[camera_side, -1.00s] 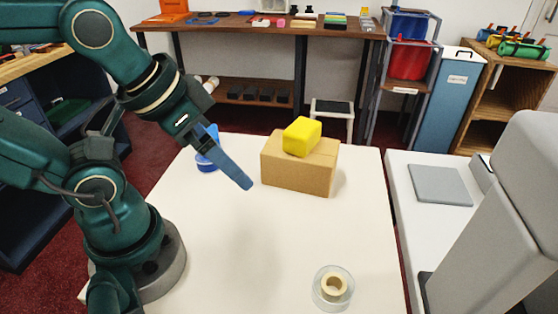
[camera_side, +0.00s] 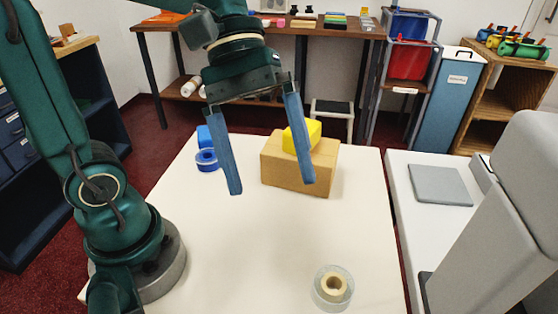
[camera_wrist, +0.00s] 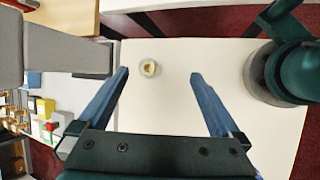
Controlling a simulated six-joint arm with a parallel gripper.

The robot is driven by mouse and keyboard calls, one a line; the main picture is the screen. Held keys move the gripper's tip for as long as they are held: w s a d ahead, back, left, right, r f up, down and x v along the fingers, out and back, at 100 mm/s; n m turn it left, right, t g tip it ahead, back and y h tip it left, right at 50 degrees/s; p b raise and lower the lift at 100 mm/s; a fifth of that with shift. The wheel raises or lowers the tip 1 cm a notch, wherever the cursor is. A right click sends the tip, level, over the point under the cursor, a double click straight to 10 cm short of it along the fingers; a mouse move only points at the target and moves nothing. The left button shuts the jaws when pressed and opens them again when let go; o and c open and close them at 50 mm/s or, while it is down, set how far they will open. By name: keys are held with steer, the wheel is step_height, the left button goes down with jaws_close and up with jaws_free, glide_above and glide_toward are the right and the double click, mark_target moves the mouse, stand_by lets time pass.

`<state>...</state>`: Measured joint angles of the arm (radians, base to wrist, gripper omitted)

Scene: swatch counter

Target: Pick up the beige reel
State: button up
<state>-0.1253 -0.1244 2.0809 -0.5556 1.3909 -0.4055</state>
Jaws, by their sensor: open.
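The beige reel (camera_side: 334,287) sits in a clear round dish (camera_side: 320,301) near the front edge of the white table. In the wrist view the beige reel (camera_wrist: 149,68) lies beyond my fingertips, between their lines and closer to the left finger. My gripper (camera_side: 272,188) is open and empty, high above the table, with its two blue fingers wide apart and pointing down. The side view shows it well behind the reel, in front of the cardboard box. It also shows in the wrist view (camera_wrist: 160,73).
A cardboard box (camera_side: 285,173) with a yellow block (camera_side: 309,131) on top stands at the table's back. A blue reel (camera_side: 207,160) and a blue block (camera_side: 204,136) are at the back left. A grey machine (camera_side: 505,220) stands at the right. The table's middle is clear.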

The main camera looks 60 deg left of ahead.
mark_target(327, 272)
steer(key=w+d+n+g+h, duration=0.2)
steer(key=w+d+n+h, duration=0.1)
steer(key=w+n+h, duration=0.45)
steer(key=shift+y, duration=0.35)
steer(key=f, duration=1.1)
steer(key=s+f, duration=0.1)
steer(key=f, duration=0.5)
steer(key=shift+a+f, duration=0.1)
steer(key=shift+d+f, duration=0.2)
steer(key=shift+x, duration=2.3)
steer(key=c, duration=1.2)
